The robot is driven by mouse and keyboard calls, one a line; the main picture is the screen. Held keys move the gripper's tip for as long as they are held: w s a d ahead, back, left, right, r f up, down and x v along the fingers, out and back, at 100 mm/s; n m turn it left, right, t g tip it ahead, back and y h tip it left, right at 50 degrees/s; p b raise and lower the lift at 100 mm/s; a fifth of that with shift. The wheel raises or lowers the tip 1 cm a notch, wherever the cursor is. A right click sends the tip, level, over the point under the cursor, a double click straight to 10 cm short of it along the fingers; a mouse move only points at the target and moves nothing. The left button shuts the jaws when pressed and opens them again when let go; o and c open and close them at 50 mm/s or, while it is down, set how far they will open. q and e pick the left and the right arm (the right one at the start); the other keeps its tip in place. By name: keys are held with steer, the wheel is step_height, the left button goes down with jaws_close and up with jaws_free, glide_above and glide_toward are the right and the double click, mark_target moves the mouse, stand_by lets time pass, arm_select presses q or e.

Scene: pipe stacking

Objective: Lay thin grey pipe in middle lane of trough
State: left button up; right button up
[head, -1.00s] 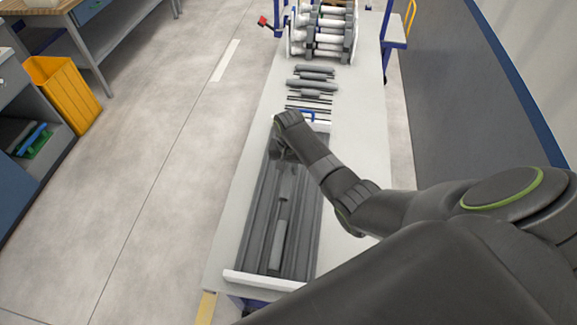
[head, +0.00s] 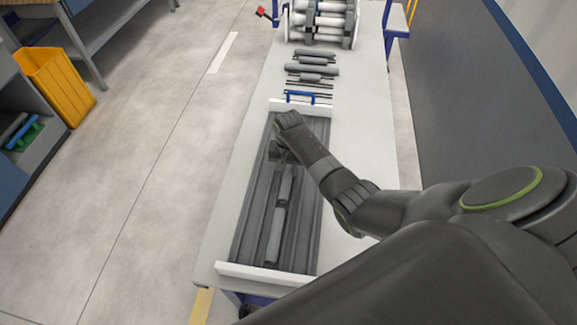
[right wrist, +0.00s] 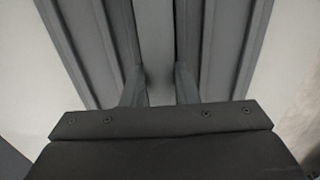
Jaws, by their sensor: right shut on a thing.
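The long grey trough (head: 245,225) with parallel lanes and white end walls lies on the white table. My right gripper (head: 277,152) is over its far part, shut on a grey pipe (head: 285,185) that runs toward me along the middle of the trough. In the right wrist view, the grey pipe (right wrist: 155,35) runs between my two fingers (right wrist: 158,85), with trough ridges on both sides. Another grey pipe piece (head: 274,235) lies nearer in the trough's middle. I cannot tell whether the held pipe rests on the lane floor. My left gripper is not in view.
Several grey pipes (head: 311,70) lie on the table beyond the trough, near a blue handle (head: 301,96). A rack of pipes (head: 322,22) stands at the far end. Bare table (head: 355,130) lies right of the trough.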

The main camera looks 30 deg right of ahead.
mark_target(288, 169)
steer(key=shift+f, duration=0.1)
steer(key=o, duration=1)
steer(key=shift+o, duration=0.2)
steer(key=shift+f, duration=0.1)
steer(key=shift+s, duration=0.1)
step_height(288, 169, up, 18)
steer(key=p, duration=0.2)
steer(key=shift+a+f, duration=0.15)
steer(key=shift+f, duration=0.05)
